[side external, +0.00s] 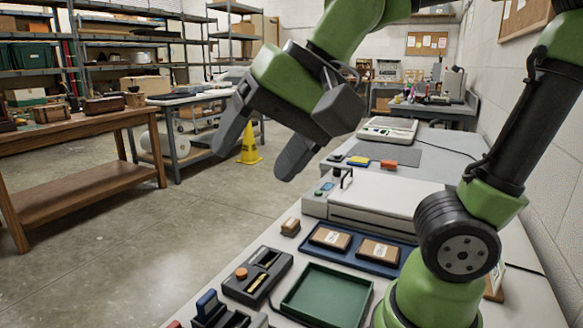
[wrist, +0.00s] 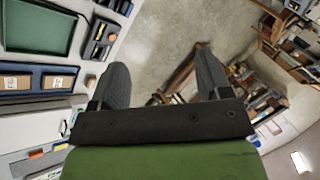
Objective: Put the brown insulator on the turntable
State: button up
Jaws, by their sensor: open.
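My gripper (side external: 254,162) is open and empty, high above the floor to the left of the bench, with its fingers pointing down. In the wrist view its two dark fingers (wrist: 163,58) are spread, with only floor and distant furniture between them. I cannot clearly make out a brown insulator or a turntable in either view.
A green tray (side external: 326,295) lies at the front of the bench, with a blue tray (side external: 398,249) holding two labelled boxes behind it. A pale flat-topped unit (side external: 390,196) stands farther back. A wooden table (side external: 75,128) and yellow cone (side external: 249,145) stand across the floor.

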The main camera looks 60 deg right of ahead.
jog(key=s+d+f+n+t+h, duration=0.1)
jog(key=s+d+f+n, duration=0.1)
jog(key=s+d+n, duration=0.2)
jog(key=shift+s+f, duration=0.3)
jog(key=shift+s, duration=0.5)
